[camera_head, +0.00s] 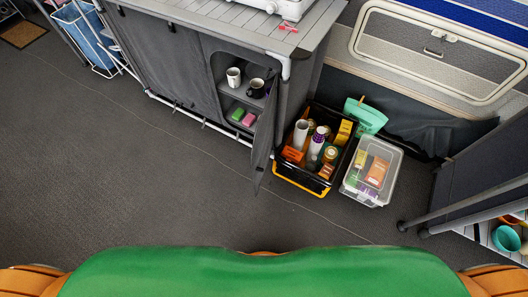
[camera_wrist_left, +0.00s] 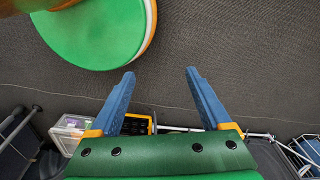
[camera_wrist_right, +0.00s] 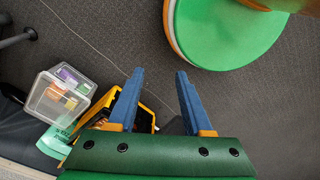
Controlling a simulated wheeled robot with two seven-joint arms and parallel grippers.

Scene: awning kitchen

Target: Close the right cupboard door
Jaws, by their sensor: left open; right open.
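The grey fabric cupboard (camera_head: 160,62) stands at the back in the head view. Its right door (camera_head: 266,128) is swung open and stands out toward me, seen nearly edge-on. Behind it the open compartment shows two mugs (camera_head: 234,77) on the upper shelf and green and pink packs (camera_head: 242,116) below. The left door panel beside it looks closed. My left gripper (camera_wrist_left: 158,75) is open and empty above the floor in the left wrist view. My right gripper (camera_wrist_right: 156,74) is open and empty in the right wrist view. Neither gripper shows in the head view.
A black and yellow crate (camera_head: 298,182) full of goods stands right of the open door, close to it. The floor (camera_head: 150,190) in front of the cupboard is clear.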

